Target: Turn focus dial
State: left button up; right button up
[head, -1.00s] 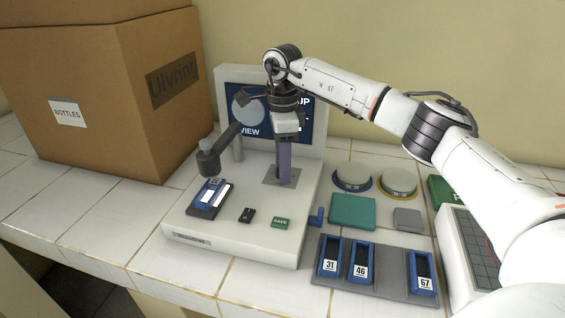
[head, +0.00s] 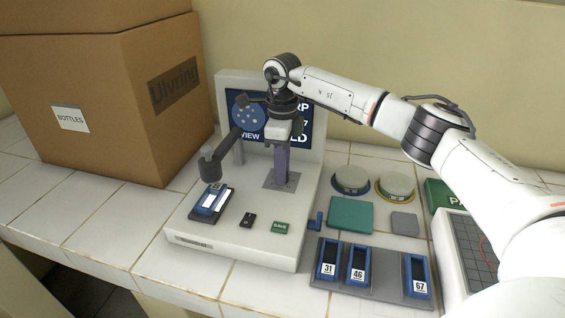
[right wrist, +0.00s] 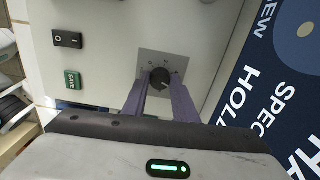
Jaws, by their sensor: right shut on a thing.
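The focus dial (right wrist: 159,78) is a dark round knob with a pale pointer line on a grey marked plate (right wrist: 176,62). The plate (head: 270,181) also shows on the white instrument base in the head view, where the knob is hidden behind my fingers. My right gripper (head: 281,182) points down over the plate. In the right wrist view its two purple fingers (right wrist: 160,90) are shut on the dial, one on each side. The screen (head: 250,117) behind shows a blue disc with several pale dots, and text partly covered by my arm. My left gripper is not in view.
A blue holder (head: 211,200) sits under the dark scope arm (head: 222,155). A black switch (head: 247,219) and a green SAVE button (head: 281,228) are in front. A grey rack (head: 385,287) with numbered blue holders is at right. A cardboard box (head: 110,90) stands at left.

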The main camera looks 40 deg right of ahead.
jog(key=m+p, duration=0.3)
jog(key=m, duration=0.3)
jog(key=shift+r, duration=0.15)
jog(key=m, duration=0.3)
jog(key=shift+w+m+p, duration=0.1)
jog(key=shift+m+p, duration=0.25)
jog(key=shift+m, duration=1.15)
jog(key=o, duration=1)
jog(key=shift+o, duration=0.2)
notch_tip(320, 180, up, 10)
jog(key=b, duration=0.1)
